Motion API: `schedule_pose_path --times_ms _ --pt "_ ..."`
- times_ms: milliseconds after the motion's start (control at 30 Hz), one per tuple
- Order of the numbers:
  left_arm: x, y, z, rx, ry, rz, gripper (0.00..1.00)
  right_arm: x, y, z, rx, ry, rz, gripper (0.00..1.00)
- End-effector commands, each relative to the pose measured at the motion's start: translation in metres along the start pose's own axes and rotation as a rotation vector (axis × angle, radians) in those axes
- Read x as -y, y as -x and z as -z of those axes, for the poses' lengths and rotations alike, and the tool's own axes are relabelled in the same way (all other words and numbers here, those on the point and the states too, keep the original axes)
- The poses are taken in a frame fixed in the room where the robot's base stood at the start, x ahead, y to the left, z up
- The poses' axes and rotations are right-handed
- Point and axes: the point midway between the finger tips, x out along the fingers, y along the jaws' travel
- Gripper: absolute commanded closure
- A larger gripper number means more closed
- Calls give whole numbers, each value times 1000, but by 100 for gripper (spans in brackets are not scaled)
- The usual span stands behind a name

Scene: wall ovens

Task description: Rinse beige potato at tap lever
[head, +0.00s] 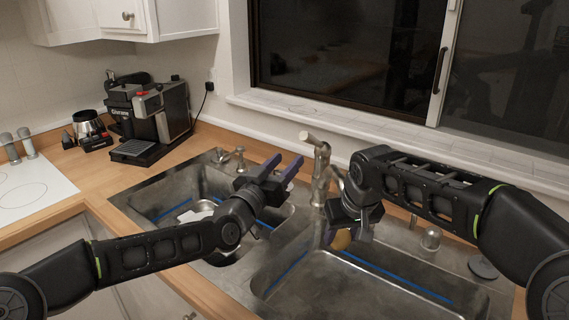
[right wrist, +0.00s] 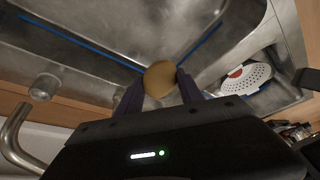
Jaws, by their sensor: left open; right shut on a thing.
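My left gripper (head: 282,168) is open and empty, raised over the left basin and left of the tap. Whether water runs is not clear; none is visible.
The double sink has a left basin (head: 160,203) and a right basin (head: 400,268). A white perforated thing (right wrist: 246,78) lies in the other basin. A coffee machine (head: 150,120) stands on the counter at left. The window ledge (head: 380,122) runs behind the tap.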

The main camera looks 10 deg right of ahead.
Motion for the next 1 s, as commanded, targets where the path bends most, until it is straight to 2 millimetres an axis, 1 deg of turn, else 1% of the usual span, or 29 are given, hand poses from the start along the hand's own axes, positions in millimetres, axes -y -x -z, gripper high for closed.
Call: schedule_pose_path --times_ms 233,367,1000 --pt "0 0 0 0 0 0 55 0 0 0 -1 0 0 100" --pt "1 0 -3 0 0 0 55 0 1 -4 -1 0 0 100" --pt "5 3 -27 0 0 0 55 -4 22 -54 -3 0 0 100"
